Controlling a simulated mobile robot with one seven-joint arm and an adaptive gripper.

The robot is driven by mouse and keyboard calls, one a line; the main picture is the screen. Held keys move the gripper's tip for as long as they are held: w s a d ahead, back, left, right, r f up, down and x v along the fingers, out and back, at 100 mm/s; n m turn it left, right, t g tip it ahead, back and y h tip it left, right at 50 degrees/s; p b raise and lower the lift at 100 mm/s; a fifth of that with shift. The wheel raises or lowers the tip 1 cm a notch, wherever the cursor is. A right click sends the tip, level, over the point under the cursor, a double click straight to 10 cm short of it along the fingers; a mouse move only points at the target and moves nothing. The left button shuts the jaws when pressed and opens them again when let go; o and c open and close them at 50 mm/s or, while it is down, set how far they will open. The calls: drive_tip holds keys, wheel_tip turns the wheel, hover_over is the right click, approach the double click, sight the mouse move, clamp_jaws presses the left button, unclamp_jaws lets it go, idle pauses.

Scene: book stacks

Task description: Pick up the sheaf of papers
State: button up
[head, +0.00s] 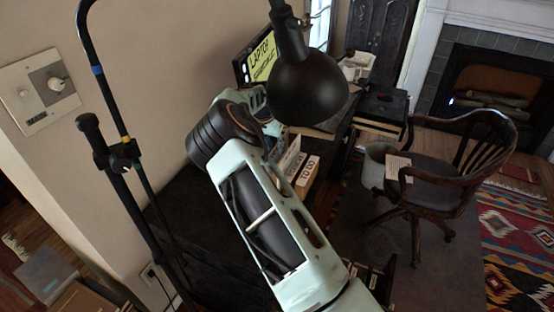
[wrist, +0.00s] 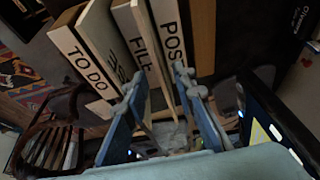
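No thing is plainly a sheaf of papers. In the head view a small pale stack (head: 398,167), perhaps papers, shows by the wooden chair; the wrist view does not clearly show it. In the wrist view my gripper (wrist: 164,82) has its two blue fingers apart, pointing toward upright boards or folders labelled TO DO (wrist: 85,62), FILE (wrist: 138,45) and POST (wrist: 172,40). A pale grey patch (wrist: 172,135) shows between the fingers; I cannot tell what it is. In the head view my arm and a black lamp hide most of the gripper.
The black lamp (head: 308,88) hangs close to my arm. A dark desk holds a screen reading LAPTOP (head: 262,58) and a TO DO box (head: 307,171). The wooden chair (head: 450,178) stands right of the desk. A black stand (head: 120,160) is at left.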

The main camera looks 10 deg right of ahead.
sight(277, 152)
drive_tip(key=p+x, duration=0.1)
drive_tip(key=x, duration=0.3)
drive_tip(key=shift+w+d+f, duration=0.1)
drive_tip(key=shift+w+d, duration=0.05)
drive_tip(key=shift+w, duration=0.15)
drive_tip(key=shift+w+f, duration=0.1)
drive_tip(key=shift+f, duration=0.2)
drive_tip(key=shift+f+b, duration=0.25)
drive_tip(key=shift+b, duration=0.05)
idle(0.6)
clamp_jaws()
